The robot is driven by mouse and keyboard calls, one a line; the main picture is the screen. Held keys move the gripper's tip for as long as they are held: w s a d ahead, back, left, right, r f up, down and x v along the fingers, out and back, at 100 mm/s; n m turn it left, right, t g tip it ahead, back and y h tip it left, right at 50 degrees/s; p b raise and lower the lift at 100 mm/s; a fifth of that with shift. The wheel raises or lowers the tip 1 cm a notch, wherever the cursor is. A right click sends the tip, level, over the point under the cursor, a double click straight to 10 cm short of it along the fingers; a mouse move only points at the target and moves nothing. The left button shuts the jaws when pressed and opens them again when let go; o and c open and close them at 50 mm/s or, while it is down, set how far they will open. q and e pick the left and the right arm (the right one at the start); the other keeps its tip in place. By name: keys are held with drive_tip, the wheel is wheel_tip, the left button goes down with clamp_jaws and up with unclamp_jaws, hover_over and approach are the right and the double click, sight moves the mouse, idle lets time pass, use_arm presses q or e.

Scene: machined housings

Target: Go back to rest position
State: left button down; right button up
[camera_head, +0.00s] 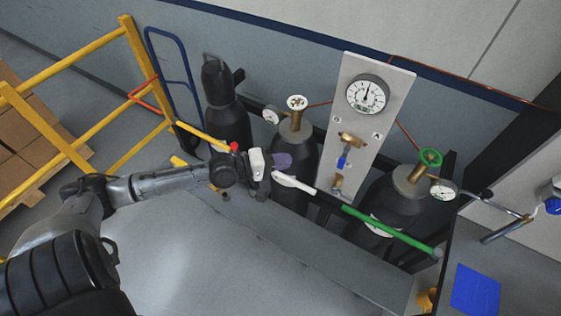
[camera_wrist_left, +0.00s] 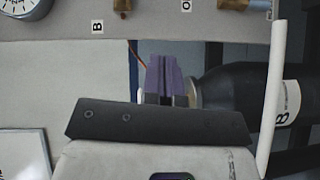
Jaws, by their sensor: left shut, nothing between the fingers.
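My left gripper (camera_head: 282,161) reaches in from the left in the head view, its purple fingertips in front of the gas cylinder with the white handwheel (camera_head: 297,103). In the left wrist view its purple fingers (camera_wrist_left: 168,78) are together with nothing between them. A dark cylinder (camera_wrist_left: 238,88) lies beyond the fingers there. My right gripper is not in view.
A panel (camera_head: 345,110) with a gauge (camera_head: 367,95) and valves stands behind the cylinders. A cylinder with a green handwheel (camera_head: 430,157) is at the right. A capped cylinder (camera_head: 222,105), a blue hand truck (camera_head: 175,75) and yellow railing (camera_head: 75,50) are at the left. The floor in front is clear.

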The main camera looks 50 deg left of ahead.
use_arm(q)
drive_tip(key=shift+s+a, duration=0.15)
drive_tip(key=shift+s, duration=0.2)
drive_tip(key=s+a+f+m+g+y, duration=0.1)
drive_tip(key=s+f+m+g+y, duration=0.75)
drive_tip(key=m, duration=0.85)
drive_tip(key=s+d+f+n+g+h, duration=0.1)
drive_tip(key=s+d+f+n, duration=0.15)
drive_tip(key=s+d, duration=0.45)
drive_tip(key=s+d+f+n+g+h, duration=0.1)
drive_tip(key=s+d+f+g, duration=0.15)
drive_tip(key=s+d, duration=0.55)
wheel_tip(320, 180, up, 18)
drive_tip(key=p, duration=1.8)
drive_tip(key=shift+a+t+y, duration=0.3)
drive_tip(key=shift+y, duration=0.05)
